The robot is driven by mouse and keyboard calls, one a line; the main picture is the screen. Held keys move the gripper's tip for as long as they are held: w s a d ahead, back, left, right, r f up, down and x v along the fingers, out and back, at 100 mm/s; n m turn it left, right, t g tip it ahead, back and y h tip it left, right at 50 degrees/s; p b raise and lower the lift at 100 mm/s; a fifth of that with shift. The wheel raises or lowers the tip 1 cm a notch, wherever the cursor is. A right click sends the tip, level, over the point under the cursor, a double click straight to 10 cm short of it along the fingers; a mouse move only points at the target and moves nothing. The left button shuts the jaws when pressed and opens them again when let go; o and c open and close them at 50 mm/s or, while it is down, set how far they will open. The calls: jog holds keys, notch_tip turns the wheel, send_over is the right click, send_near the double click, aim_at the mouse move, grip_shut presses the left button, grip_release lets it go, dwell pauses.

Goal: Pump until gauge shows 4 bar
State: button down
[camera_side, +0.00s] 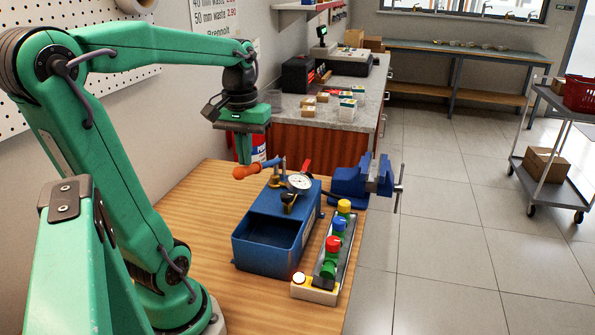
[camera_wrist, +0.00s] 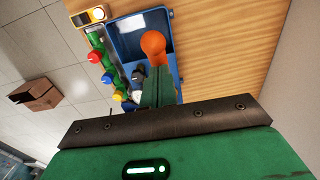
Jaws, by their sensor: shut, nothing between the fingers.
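The blue test pump (camera_side: 265,243) stands on the wooden bench with its open tank at the front. Its lever has an orange grip (camera_side: 247,172), which points left, and a round white gauge (camera_side: 299,182) sits on top. The needle is too small to read. My gripper (camera_side: 243,161) is shut and empty, pointing down at the orange grip. I cannot tell whether the fingertips touch it. In the wrist view, the orange grip (camera_wrist: 153,42) shows just beyond the shut fingers (camera_wrist: 158,72). The fingers hide part of the pump, and the gauge is mostly hidden there.
A strip with yellow, blue, red and green knobs (camera_side: 333,243) and a box with a lit white button (camera_side: 299,278) lie right of the pump. A blue vise (camera_side: 362,178) stands behind them at the bench edge. Bare bench top (camera_side: 195,222) lies left of the pump.

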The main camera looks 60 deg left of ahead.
jog(key=shift+f, duration=3.45)
notch_tip(320, 180, up, 8)
jog(key=shift+w+a+f, duration=0.1)
jog(key=shift+r, duration=0.2)
jog(key=shift+r, duration=2.5)
jog(key=d+f+m+t, duration=0.2)
jog(key=d+f+m, duration=0.2)
jog(key=d, duration=0.3)
jog(key=d+f+m+t, duration=0.3)
jog(key=d+f+m, duration=0.1)
jog(key=d, duration=0.4)
jog(key=shift+w+d+f+m+t, duration=0.15)
jog(key=shift+w+m+t, duration=0.15)
jog(key=shift+m, duration=0.2)
